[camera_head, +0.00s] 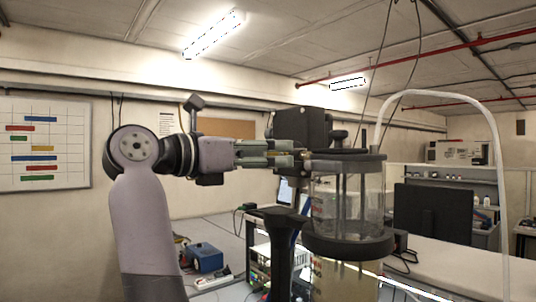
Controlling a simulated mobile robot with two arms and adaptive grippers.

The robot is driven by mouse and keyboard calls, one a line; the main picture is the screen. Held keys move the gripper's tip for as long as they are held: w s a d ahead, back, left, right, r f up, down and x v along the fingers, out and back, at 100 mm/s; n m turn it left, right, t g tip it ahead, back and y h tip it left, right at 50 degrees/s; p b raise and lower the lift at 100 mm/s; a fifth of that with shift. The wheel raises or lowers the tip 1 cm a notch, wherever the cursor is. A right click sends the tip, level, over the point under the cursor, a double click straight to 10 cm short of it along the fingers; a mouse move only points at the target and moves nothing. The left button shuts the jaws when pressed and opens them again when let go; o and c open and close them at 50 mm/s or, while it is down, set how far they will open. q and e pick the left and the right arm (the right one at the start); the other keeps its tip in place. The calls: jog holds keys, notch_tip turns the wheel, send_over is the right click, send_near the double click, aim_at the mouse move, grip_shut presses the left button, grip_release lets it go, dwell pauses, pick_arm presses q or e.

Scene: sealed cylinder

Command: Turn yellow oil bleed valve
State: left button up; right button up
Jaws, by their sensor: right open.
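The sealed cylinder (362,200) stands right of centre, a clear upright vessel with a dark lid and a dark lower ring. The fingers are open, one above the other with a narrow gap. A small yellowish part (306,154) shows just beyond the fingertips at the lid's edge. It may be the yellow oil bleed valve, but it is too small to tell its angle or whether the fingers touch it.
A black box-shaped part (303,126) sits just above the fingertips. A pale curved tube (494,140) rises right of the cylinder. A dark monitor (432,214) and bench lie behind. A blue device (204,257) sits on the left table.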

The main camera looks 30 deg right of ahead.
jog(key=a, duration=1.1)
jog(key=shift+s+a, duration=0.15)
jog(key=shift+s, duration=0.25)
